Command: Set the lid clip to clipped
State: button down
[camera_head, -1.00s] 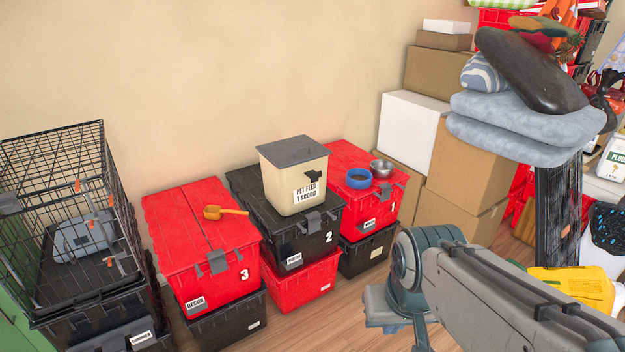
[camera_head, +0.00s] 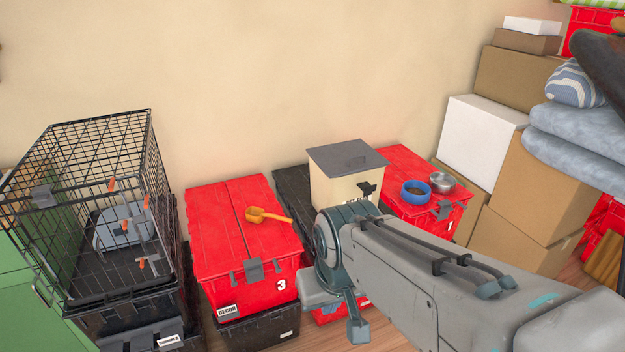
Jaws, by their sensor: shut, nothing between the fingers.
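A cream pet feed bin (camera_head: 335,190) with a grey lid (camera_head: 347,157) stands on a black tote. A small black clip (camera_head: 367,189) juts from its front right, below the lid; its exact position is too small to tell. The red tote 3 (camera_head: 225,262) has a dark lid clip (camera_head: 254,270) on its front, and the red tote 1 (camera_head: 410,215) has one (camera_head: 444,210). My gripper (camera_head: 357,330) hangs below the wrist, in front of the black tote between them. It looks shut and empty. My arm hides the bin's lower part and the black tote's front.
An orange scoop (camera_head: 266,214) lies on tote 3. A blue bowl (camera_head: 416,191) and a metal bowl (camera_head: 442,182) sit on tote 1. A wire crate (camera_head: 95,150) stands on totes at the left. Cardboard boxes (camera_head: 540,190) and cushions crowd the right.

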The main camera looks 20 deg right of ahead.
aim_at(367, 189)
jog(key=z, duration=0.3)
jog(key=i, duration=1.05)
jog(key=z, duration=0.7)
